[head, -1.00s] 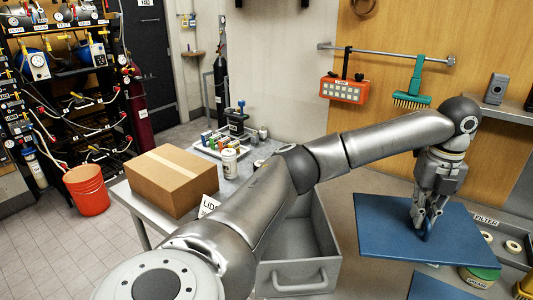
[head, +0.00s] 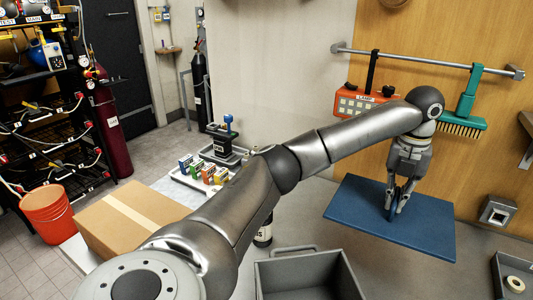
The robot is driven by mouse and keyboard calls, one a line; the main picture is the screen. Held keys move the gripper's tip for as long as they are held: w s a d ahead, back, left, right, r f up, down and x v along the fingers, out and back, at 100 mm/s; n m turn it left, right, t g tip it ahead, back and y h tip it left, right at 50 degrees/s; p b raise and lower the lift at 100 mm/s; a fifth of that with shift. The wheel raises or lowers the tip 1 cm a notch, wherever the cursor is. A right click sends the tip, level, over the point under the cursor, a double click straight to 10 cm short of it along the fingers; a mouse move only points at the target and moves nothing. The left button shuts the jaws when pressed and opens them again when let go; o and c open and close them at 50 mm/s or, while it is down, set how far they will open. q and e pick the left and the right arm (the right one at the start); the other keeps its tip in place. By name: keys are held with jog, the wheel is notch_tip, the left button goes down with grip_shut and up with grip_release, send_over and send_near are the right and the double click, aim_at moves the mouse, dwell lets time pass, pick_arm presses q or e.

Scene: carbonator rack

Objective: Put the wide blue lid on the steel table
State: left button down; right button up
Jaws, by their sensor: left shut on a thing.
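The wide blue lid (head: 350,215) is a flat blue rectangular plate at right of centre. My left gripper (head: 391,213) points down over its middle and is shut on its upright blue handle, which the fingers partly hide. The lid looks held roughly level; I cannot tell whether it touches anything below. At left, a pale table top (head: 172,187), which looks like the steel table, shows between a cardboard box and a tray, partly behind my left arm. My right gripper is not in view.
The cardboard box (head: 125,217) takes up the table's near part. A tray (head: 185,178) with small coloured items stands behind it. An open grey bin (head: 262,280) is at bottom centre. An orange bucket (head: 47,215) stands on the floor left. A wall rail (head: 425,58) carries tools.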

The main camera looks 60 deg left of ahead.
pick_arm(q)
jog(key=shift+w+a, duration=0.1)
jog(key=shift+d+r, duration=0.2)
jog(key=shift+s+d+f, duration=0.4)
jog(key=shift+d+f, duration=0.05)
jog(key=shift+d, duration=0.3)
jog(key=shift+f+p, duration=0.4)
jog(key=shift+f, duration=0.5)
jog(key=f, duration=0.3)
jog(key=f+p, duration=0.1)
jog(key=f, duration=0.3)
jog(key=f+p, duration=0.1)
jog(key=f, duration=0.3)
jog(key=shift+w+a+f, duration=0.15)
jog(key=shift+a+f, duration=0.1)
jog(key=shift+a, duration=0.05)
notch_tip(320, 180, down, 3)
jog(key=shift+f+p, duration=0.1)
jog(key=shift+p, duration=0.5)
jog(key=shift+f, duration=0.15)
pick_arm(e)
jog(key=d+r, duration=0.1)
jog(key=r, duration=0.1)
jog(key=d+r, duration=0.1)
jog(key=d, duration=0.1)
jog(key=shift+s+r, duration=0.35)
